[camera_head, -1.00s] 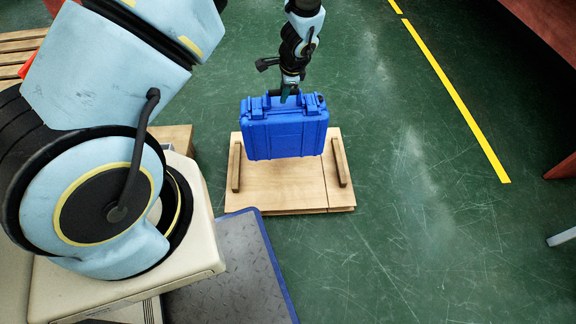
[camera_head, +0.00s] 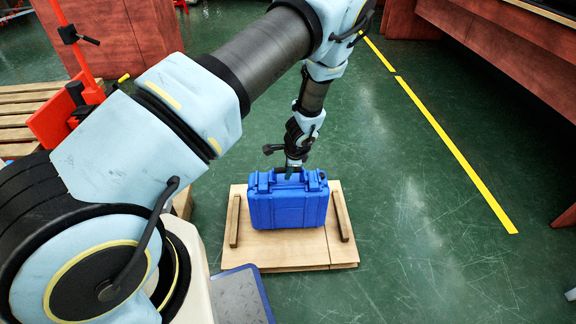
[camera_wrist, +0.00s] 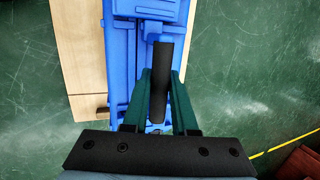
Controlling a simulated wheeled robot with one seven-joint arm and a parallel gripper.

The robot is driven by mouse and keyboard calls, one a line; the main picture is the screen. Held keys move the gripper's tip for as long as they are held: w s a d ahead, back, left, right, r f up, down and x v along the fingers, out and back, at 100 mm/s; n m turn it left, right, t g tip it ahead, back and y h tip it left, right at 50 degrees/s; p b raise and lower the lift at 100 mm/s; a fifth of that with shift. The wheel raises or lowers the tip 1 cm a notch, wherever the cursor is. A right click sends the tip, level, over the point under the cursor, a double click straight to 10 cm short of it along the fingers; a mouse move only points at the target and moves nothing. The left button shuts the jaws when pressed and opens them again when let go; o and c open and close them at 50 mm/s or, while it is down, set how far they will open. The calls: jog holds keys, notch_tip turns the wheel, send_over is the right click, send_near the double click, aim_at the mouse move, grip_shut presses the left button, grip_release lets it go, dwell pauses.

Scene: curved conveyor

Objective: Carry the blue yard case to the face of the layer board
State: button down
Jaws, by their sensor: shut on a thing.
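The blue yard case (camera_head: 289,207) is upright, over the middle of the layer board (camera_head: 290,256), a pale wooden board on the floor with a wooden strip near each side. My gripper (camera_head: 290,171) is above the case and shut on its handle. In the wrist view my gripper (camera_wrist: 160,100) has its green fingers either side of the dark handle grip (camera_wrist: 160,85), and the blue case (camera_wrist: 120,60) fills the middle. The board (camera_wrist: 75,45) shows at the left there. Whether the case's underside touches the board cannot be told.
A wooden pallet (camera_head: 25,102) and a red-orange stand (camera_head: 68,120) are at the left. A dark mat with a blue edge (camera_head: 240,295) lies in front of the board. Green floor right of the board is clear up to the yellow line (camera_head: 450,140); reddish benches (camera_head: 500,50) stand beyond.

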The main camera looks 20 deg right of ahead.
jog(key=shift+f, duration=0.35)
jog(key=c, duration=0.7)
grip_release()
jog(key=p+v, duration=0.2)
jog(key=v, duration=1)
